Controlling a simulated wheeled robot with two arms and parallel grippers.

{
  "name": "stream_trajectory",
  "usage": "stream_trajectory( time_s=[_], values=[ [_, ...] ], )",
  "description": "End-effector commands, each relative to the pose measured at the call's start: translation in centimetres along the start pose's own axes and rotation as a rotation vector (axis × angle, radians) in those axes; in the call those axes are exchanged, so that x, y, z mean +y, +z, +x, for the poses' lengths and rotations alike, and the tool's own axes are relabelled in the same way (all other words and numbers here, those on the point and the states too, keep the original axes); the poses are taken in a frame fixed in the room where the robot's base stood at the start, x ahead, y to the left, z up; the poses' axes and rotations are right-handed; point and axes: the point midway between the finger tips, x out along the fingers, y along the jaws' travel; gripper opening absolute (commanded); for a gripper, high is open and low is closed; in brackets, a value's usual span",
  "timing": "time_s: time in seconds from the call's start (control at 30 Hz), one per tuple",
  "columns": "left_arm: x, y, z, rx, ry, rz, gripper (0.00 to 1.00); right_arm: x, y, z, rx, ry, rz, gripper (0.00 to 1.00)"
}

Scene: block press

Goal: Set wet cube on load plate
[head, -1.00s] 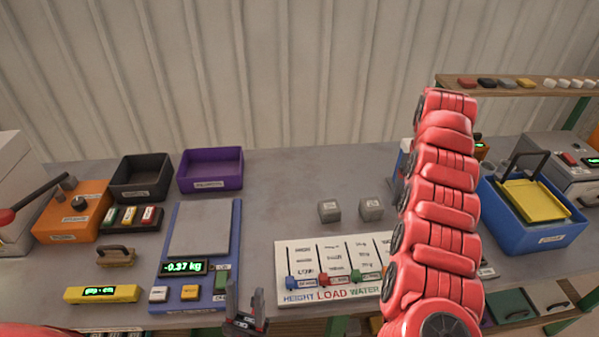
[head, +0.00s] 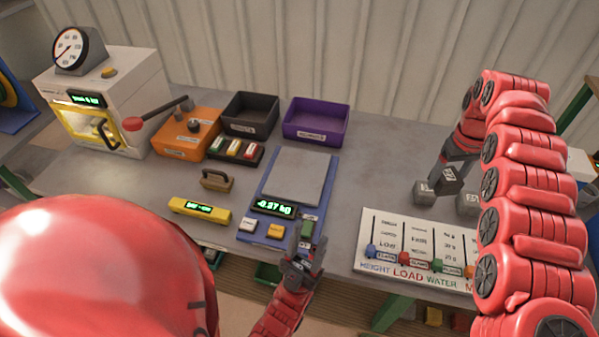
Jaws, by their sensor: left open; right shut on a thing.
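A dark cube with a label (head: 450,180) is in my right gripper (head: 447,172), above the table at the right and close to two grey cubes. One grey cube (head: 424,193) stands left of it, the other (head: 467,204) right of it, partly hidden by my arm. I cannot tell from its look whether the held cube is wet. The bare grey square plate (head: 298,175) lies on the blue scale (head: 257,225), whose display shows a negative reading. My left gripper (head: 304,258) is open and empty at the scale's front right corner, near a green button.
A white slider board (head: 364,222) lies at the front right. Black (head: 249,115) and purple (head: 316,120) bins stand behind the scale. A press (head: 107,100) with a red-knobbed lever, an orange box (head: 187,136) and a yellow level (head: 200,209) stand left. Table between scale and cubes is clear.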

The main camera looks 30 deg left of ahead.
Motion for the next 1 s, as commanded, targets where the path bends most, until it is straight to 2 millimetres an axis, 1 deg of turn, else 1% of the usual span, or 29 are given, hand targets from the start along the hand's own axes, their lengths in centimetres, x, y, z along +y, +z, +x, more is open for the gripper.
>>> stream_trajectory(
  time_s=[0.03,0.1,0.17,0.4,0.73,0.9,1.0],
  values=[
    [0.0,0.0,0.0,0.000,0.000,0.000,0.47,-0.1,0.1,0.0,-0.005,-0.001,-0.004,0.00],
    [0.0,0.0,0.2,0.000,0.000,0.000,0.47,-1.3,-0.6,0.3,0.000,-0.003,-0.055,0.00],
    [0.0,0.0,0.2,0.000,0.000,0.000,0.47,-1.3,-0.8,0.3,0.004,0.000,-0.064,0.00],
    [0.0,-0.1,0.4,0.000,0.000,0.000,0.47,-2.8,-1.2,0.7,0.001,-0.005,-0.128,0.00],
    [0.0,-0.1,0.5,0.000,0.000,0.000,0.47,-3.5,-1.6,1.1,0.000,0.001,-0.170,0.00],
    [0.0,-0.1,0.6,0.000,0.000,0.000,0.47,-4.5,-1.8,1.4,0.000,0.000,-0.212,0.00],
    [0.0,-0.1,0.6,0.000,0.000,0.000,0.47,-4.5,-2.0,1.3,-0.001,0.000,-0.220,0.00]
  ],
)
